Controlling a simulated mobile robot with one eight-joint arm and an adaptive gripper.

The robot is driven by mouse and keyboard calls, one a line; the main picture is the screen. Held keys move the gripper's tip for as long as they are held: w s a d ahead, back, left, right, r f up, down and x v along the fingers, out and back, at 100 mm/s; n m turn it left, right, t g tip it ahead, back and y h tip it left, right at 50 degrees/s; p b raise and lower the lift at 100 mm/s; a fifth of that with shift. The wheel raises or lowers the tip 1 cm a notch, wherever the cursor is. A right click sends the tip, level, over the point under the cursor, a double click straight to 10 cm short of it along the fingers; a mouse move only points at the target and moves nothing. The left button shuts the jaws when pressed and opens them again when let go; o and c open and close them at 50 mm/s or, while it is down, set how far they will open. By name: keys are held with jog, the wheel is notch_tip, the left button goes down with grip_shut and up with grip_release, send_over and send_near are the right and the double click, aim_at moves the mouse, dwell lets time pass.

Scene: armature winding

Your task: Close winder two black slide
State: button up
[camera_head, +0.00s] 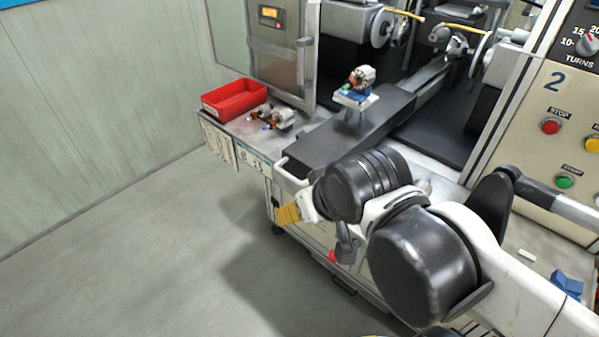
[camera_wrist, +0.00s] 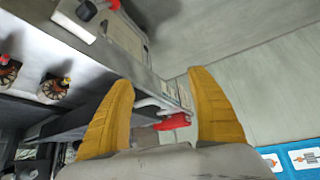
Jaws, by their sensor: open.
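The winder two black slide (camera_head: 345,138) is a long dark bar running from the machine's interior out over the front ledge, with a pale handle (camera_head: 292,166) at its near end. An armature (camera_head: 362,77) sits on a blue and white holder on the slide. My gripper (camera_head: 288,214) shows its yellow fingers below and in front of the handle, apart from it. In the wrist view my gripper (camera_wrist: 162,78) is open and empty. The slide (camera_wrist: 95,118) and its handle (camera_wrist: 150,104) show beyond the fingers there, partly hidden by the left one.
A red tray (camera_head: 234,98) and loose armatures (camera_head: 273,118) lie on the ledge left of the slide. The panel marked 2 (camera_head: 552,82) carries stop and start buttons at right. A grey cabinet (camera_head: 278,40) stands behind the ledge. The floor at left is clear.

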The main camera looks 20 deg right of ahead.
jog(key=c, duration=0.5)
jog(key=r+n+p, duration=0.1)
jog(key=w+r+n, duration=0.1)
jog(key=r+p, duration=0.1)
jog(key=shift+w+a+n+g+p, duration=0.15)
jog(key=shift+a+n+g+p, duration=0.15)
jog(key=shift+n+g, duration=0.1)
grip_shut()
jog(key=w+a+r+n+g+h+p, duration=0.2)
jog(key=w+a+r+n+p, duration=0.25)
jog(key=n, duration=0.55)
jog(key=w+a+r+n+g+h+p, duration=0.2)
jog(key=w+r+n+g+p, duration=0.1)
jog(key=w+n+p, duration=0.45)
jog(key=d+f, duration=0.2)
jog(key=f, duration=0.1)
jog(key=w+d+f+n+b, duration=0.1)
jog(key=d+f, duration=0.1)
jog(key=f, duration=0.1)
jog(key=d+f+n, duration=0.1)
jog(key=d+f, duration=0.1)
jog(key=f, duration=0.1)
jog(key=shift+w+d+f, duration=0.15)
jog(key=shift+d+f, duration=0.1)
jog(key=shift+d, duration=0.05)
jog(key=shift+w+d, duration=0.2)
jog(key=shift+d, duration=0.25)
